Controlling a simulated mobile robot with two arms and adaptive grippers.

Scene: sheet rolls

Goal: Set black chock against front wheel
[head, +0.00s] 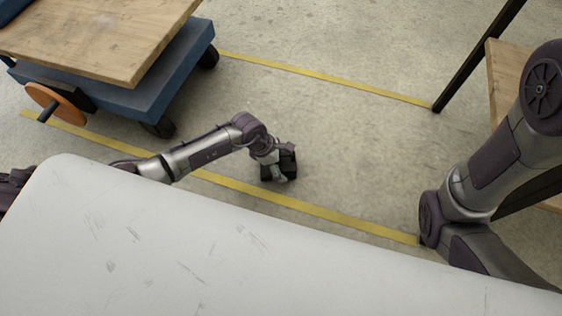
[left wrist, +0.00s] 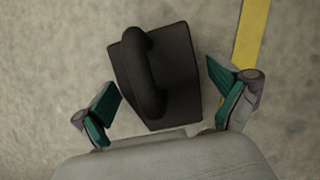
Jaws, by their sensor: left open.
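The black chock (left wrist: 183,62) is a dark block with a curved handle on top. It lies on the concrete floor, between the spread green-padded fingers of my left gripper (left wrist: 165,90), with visible gaps on both sides. In the head view my left gripper (head: 278,172) reaches down to the floor beyond the yellow line and hides part of the chock (head: 289,157). A blue cart at upper left has black wheels; one wheel (head: 160,127) shows at its near corner and another (head: 208,57) at its far right corner. My right gripper is out of view.
The blue cart (head: 165,85) carries a wooden top (head: 105,35) and has an orange disc (head: 57,102) on its near side. Yellow floor lines (head: 300,207) run across. A wooden-shelved rack (head: 505,75) stands at right. Floor between cart and chock is clear.

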